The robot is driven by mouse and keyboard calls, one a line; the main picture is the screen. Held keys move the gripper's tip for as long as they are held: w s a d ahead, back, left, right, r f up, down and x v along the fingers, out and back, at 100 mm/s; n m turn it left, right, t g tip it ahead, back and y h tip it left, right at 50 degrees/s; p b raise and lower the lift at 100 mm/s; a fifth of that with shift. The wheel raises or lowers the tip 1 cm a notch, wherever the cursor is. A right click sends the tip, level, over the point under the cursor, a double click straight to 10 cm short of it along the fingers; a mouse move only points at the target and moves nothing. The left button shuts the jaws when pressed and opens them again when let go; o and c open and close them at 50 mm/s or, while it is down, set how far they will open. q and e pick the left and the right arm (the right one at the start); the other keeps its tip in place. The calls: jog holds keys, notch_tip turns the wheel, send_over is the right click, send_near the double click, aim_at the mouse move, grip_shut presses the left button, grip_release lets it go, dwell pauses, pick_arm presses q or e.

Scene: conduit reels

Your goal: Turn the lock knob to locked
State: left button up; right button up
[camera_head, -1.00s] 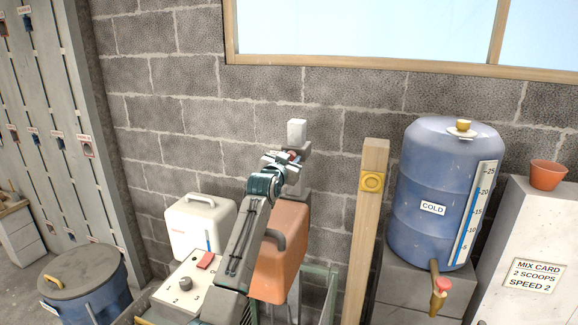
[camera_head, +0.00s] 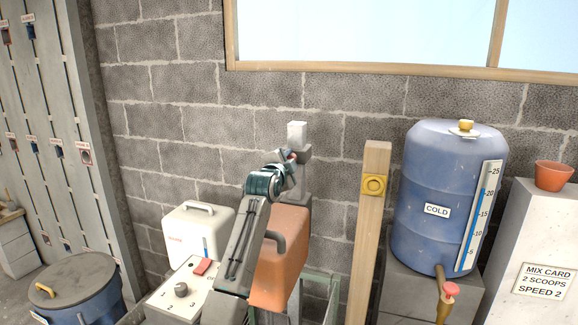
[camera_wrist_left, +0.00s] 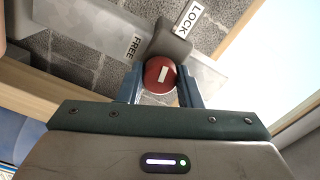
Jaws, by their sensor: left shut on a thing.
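The round red lock knob (camera_wrist_left: 153,84) with a white bar mark sits between the two fingers of my left gripper (camera_wrist_left: 161,93) in the left wrist view. The gripper is shut on it. The white mark points roughly up in that view, between a FREE label (camera_wrist_left: 133,47) at upper left and a LOCK label (camera_wrist_left: 188,18) at upper right. In the head view, my left gripper (camera_head: 286,161) is at the grey post by the wall, and the knob is mostly hidden behind it. My right gripper is not in view.
An orange mixer body (camera_head: 290,245) stands below my left arm. A white box (camera_head: 190,232) and a switch panel with a dial (camera_head: 181,290) are left of it. A wooden post (camera_head: 366,230) and a blue COLD tank (camera_head: 425,175) stand to the right.

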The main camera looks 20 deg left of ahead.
pick_arm(q)
jog(key=shift+f+m+b, duration=0.1)
jog(key=shift+m+b, duration=0.2)
jog(key=shift+m, duration=0.8)
jog(key=o, duration=1)
jog(key=shift+s, duration=0.1)
jog(key=s+b, duration=0.4)
jog(key=s, duration=0.6)
jog(key=shift+s+a, duration=0.15)
jog(key=shift+s, duration=0.2)
